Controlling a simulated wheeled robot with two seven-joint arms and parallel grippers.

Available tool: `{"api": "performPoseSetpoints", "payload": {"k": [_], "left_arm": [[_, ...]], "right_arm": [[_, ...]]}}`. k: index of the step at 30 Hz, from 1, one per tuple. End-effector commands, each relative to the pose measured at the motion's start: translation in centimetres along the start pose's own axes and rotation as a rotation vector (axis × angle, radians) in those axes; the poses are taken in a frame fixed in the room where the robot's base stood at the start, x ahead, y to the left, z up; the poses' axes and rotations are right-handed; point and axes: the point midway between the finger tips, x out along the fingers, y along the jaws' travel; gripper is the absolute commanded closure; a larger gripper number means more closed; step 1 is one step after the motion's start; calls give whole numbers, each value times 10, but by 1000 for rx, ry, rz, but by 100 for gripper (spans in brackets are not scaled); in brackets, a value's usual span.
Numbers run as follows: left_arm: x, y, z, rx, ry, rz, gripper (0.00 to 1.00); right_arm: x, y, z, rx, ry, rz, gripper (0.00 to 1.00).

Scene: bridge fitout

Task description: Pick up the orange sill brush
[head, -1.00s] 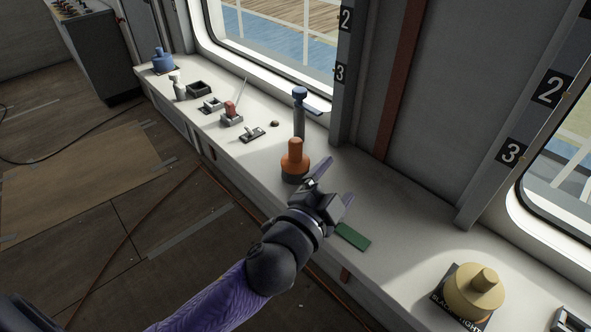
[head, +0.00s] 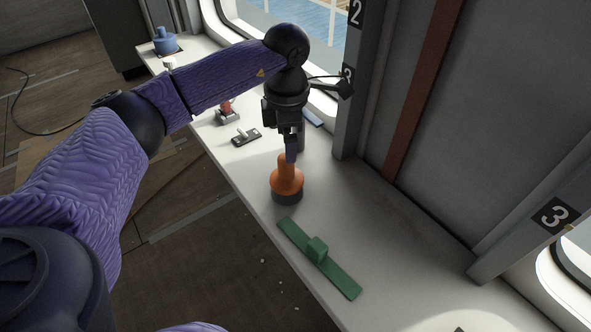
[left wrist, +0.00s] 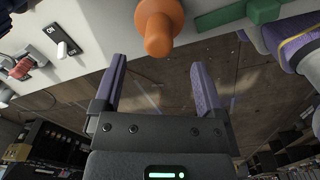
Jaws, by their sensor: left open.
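The orange sill brush (head: 287,180) stands upright on the white sill, with an orange knobbed handle on a dark round base. It also shows in the left wrist view (left wrist: 160,28) at the top, in line with the gap between the fingers. My left gripper (head: 291,152) points down at the handle top, and a finger overlaps it in the head view. In the left wrist view my left gripper (left wrist: 160,65) is open, and nothing is between its fingers. I cannot tell whether a finger touches the brush. My right gripper is not in view.
A green flat piece with a block handle (head: 317,250) lies on the sill just in front of the brush. A small switch plate (head: 246,137), a red-topped piece (head: 226,113) and a blue piece (head: 165,42) are farther back. The wall stands right of the sill (head: 400,240).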

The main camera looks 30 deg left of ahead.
Motion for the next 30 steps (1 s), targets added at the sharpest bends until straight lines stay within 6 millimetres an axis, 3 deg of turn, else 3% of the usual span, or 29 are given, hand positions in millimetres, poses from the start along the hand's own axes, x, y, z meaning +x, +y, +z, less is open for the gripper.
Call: {"api": "performPoseSetpoints", "payload": {"k": [10,19,30], "left_arm": [[65,3,-2,2,-3,-5,10],[73,3,-2,3,-6,-3,10],[72,3,-2,3,-7,-3,88]], "right_arm": [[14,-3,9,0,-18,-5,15],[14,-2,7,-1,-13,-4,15],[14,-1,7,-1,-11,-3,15]]}}
